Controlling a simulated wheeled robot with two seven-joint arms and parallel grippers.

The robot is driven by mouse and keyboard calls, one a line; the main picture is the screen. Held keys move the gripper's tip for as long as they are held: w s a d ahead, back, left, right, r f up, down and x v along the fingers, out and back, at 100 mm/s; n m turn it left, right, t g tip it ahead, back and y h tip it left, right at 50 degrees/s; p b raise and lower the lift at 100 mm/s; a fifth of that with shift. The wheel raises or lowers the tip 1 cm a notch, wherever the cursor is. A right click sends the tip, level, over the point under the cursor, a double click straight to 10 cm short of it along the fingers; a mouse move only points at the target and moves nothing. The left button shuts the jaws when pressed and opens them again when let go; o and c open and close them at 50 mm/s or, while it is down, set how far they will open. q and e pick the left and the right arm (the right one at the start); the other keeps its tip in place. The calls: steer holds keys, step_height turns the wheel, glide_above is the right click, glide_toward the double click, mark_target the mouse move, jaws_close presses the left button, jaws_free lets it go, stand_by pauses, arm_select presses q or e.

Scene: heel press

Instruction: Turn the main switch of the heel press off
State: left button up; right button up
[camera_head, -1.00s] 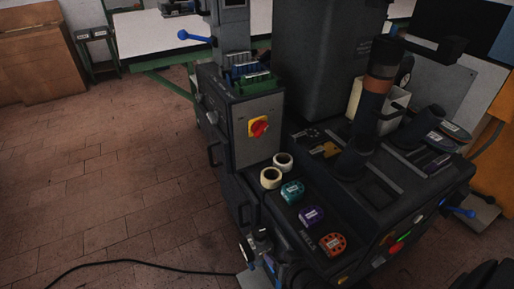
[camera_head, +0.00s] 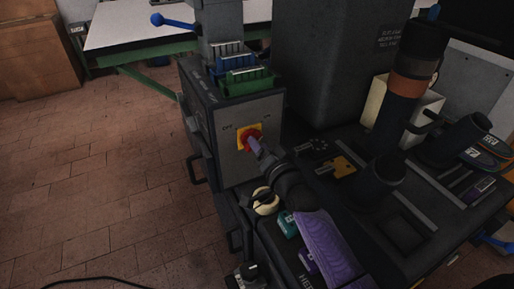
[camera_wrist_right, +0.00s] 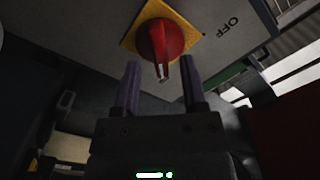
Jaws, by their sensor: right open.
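The main switch (camera_head: 247,137) is a red rotary knob on a yellow square plate, on the grey front panel of the heel press (camera_head: 236,160). It also shows in the right wrist view (camera_wrist_right: 160,42), where its grip ridge points roughly down toward my fingers and "OFF" is printed to the right of the plate. My right gripper (camera_head: 257,146) reaches the panel from the lower right, its purple fingertips close to the knob. In the right wrist view my right gripper (camera_wrist_right: 160,80) is open, its two fingers apart and below the knob, with nothing between them. My left gripper is not in view.
Green and blue bins (camera_head: 247,80) sit on top of the switch box. A cream tape roll (camera_head: 265,203) and teal and purple items lie on the ledge beneath my right arm. A blue-knobbed lever (camera_head: 172,21) sticks out at upper left.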

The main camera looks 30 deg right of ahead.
steer(key=shift+w, duration=0.8)
jaws_close()
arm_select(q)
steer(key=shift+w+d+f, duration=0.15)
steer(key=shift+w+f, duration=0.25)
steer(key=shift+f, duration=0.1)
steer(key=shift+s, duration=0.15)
